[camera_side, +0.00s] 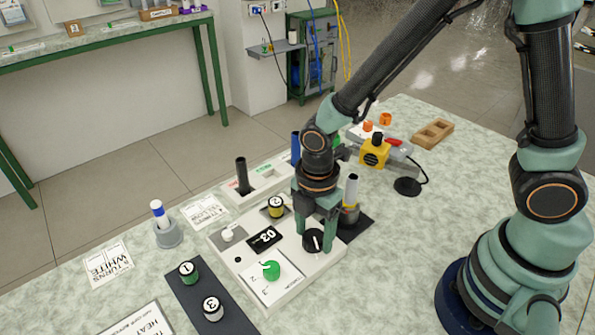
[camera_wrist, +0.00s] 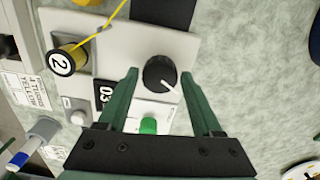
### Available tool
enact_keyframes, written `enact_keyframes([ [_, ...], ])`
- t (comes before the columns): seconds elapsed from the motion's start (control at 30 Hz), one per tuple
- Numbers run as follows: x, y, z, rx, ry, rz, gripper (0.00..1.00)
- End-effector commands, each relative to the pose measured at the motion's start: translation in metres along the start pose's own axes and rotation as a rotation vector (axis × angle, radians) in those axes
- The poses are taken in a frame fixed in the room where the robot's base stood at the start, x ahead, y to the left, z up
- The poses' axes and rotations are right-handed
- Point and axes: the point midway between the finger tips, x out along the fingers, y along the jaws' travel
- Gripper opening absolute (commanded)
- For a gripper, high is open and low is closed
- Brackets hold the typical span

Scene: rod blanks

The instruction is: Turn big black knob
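The big black knob (camera_side: 311,241) with a white pointer line sits on the white panel (camera_side: 290,294) below my gripper (camera_side: 318,243). In the wrist view the knob (camera_wrist: 156,72) lies between my two green fingertips (camera_wrist: 158,75), with its pointer slanting to the lower right. The gripper is open, and a small gap shows on each side of the knob. In the side view the fingers point down at the knob and partly hide the panel behind it. Whether the tips reach down past the knob's top is hard to tell.
The panel also carries a black 03 display (camera_side: 264,239), a green knob (camera_side: 271,270) and a small white knob (camera_side: 227,234). Rods 1 (camera_side: 188,272) and 3 (camera_side: 213,308) are front left.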

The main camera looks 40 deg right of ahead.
Motion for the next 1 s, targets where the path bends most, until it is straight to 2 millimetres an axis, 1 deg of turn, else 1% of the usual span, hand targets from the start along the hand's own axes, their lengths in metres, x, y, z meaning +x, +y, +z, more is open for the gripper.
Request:
enact_keyframes([
  [0.33,0.0,0.0,0.0,0.001,0.0,0.001,0.82],
  [0.47,-0.007,0.001,0.0,0.001,0.001,0.002,0.82],
  [0.57,-0.019,0.001,0.0,0.001,0.002,0.005,0.82],
  [0.9,-0.085,0.002,-0.001,0.001,0.003,0.008,0.82],
  [1.0,-0.101,0.001,0.0,0.001,0.002,0.006,0.82],
])
